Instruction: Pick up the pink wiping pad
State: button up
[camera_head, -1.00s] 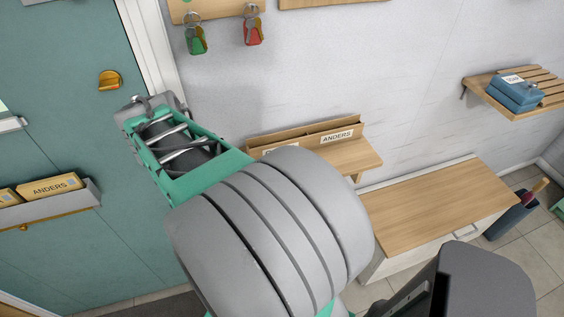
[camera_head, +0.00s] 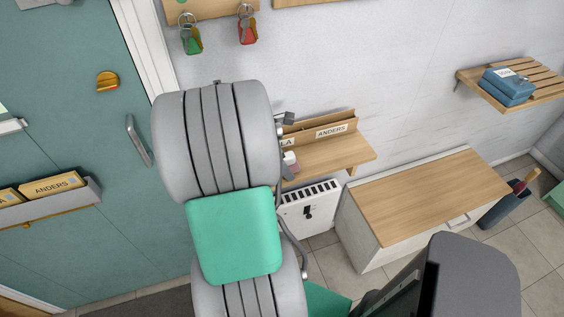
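I cannot make out the pink wiping pad for sure. A small pink and white thing (camera_head: 290,160) shows at the left end of the wooden wall shelf (camera_head: 335,157), just right of my arm. It is too small and too covered to tell what it is. My grey and green arm fills the middle of the view and covers what lies behind it. Small dark grey parts stick out at my arm's right edge, near the shelf. They may belong to my gripper, but its fingers cannot be made out.
A wooden-topped bench (camera_head: 425,205) stands along the wall, with a white radiator (camera_head: 310,207) left of it. A slatted shelf (camera_head: 535,90) holds blue boxes (camera_head: 508,87). Keys (camera_head: 247,30) hang above. A teal door (camera_head: 60,115) with a letter holder (camera_head: 50,203) is at left.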

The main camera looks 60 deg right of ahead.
jog(key=shift+c, duration=0.6)
jog(key=c, duration=1.4)
